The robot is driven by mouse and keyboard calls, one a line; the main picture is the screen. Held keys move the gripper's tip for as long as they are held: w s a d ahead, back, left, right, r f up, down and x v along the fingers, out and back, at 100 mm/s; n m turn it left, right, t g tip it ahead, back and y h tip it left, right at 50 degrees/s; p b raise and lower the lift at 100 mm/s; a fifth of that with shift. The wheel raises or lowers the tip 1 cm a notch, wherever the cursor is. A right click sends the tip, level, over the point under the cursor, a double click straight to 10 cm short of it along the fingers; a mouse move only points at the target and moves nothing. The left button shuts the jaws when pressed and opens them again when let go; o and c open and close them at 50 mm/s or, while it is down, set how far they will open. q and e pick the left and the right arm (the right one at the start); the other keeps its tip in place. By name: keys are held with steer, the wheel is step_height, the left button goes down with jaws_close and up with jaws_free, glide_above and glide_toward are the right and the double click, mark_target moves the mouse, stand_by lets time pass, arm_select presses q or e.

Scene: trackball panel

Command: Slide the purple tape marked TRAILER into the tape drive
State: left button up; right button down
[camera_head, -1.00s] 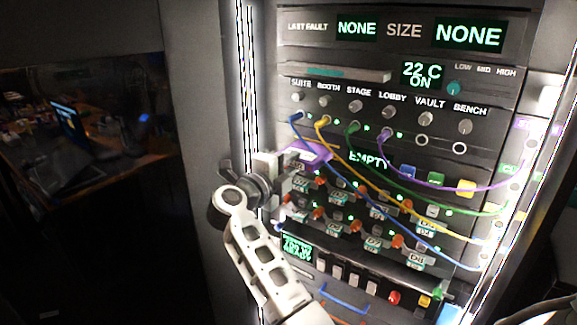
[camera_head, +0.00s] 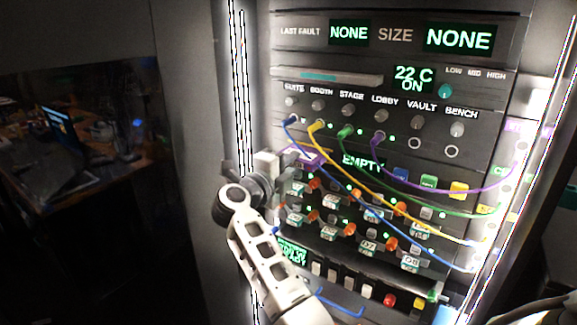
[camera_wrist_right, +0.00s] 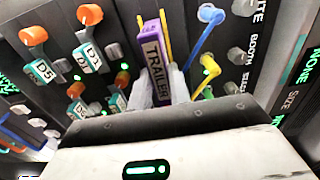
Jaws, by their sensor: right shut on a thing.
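The purple tape (camera_wrist_right: 152,55) carries a label reading TRAILER, clear in the right wrist view. My right gripper (camera_wrist_right: 160,88) is shut on it, one finger on each side, with its far end pointing at the panel. In the head view the tape (camera_head: 299,154) is a small purple patch just left of the display reading EMPTY (camera_head: 362,161) on the tape drive's row. My right gripper (camera_head: 283,166) is beside it at the rack's left side. The drive's opening is hidden, and I cannot tell whether the tape's end is inside it. My left gripper is not in view.
Blue (camera_head: 292,120), yellow (camera_head: 316,127), green (camera_head: 345,131) and purple (camera_head: 379,137) cables hang across the panel close to the tape. Blue, green and yellow blocks (camera_head: 428,182) stand right of the display.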

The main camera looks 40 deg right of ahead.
mark_target(304, 155)
steer(key=shift+w+d, duration=0.25)
steer(key=shift+d, duration=0.35)
steer(key=shift+w+d, duration=0.2)
steer(key=shift+d, duration=0.25)
steer(key=shift+w+d, duration=0.2)
steer(key=shift+d, duration=0.3)
steer(key=c, duration=1.2)
jaws_free()
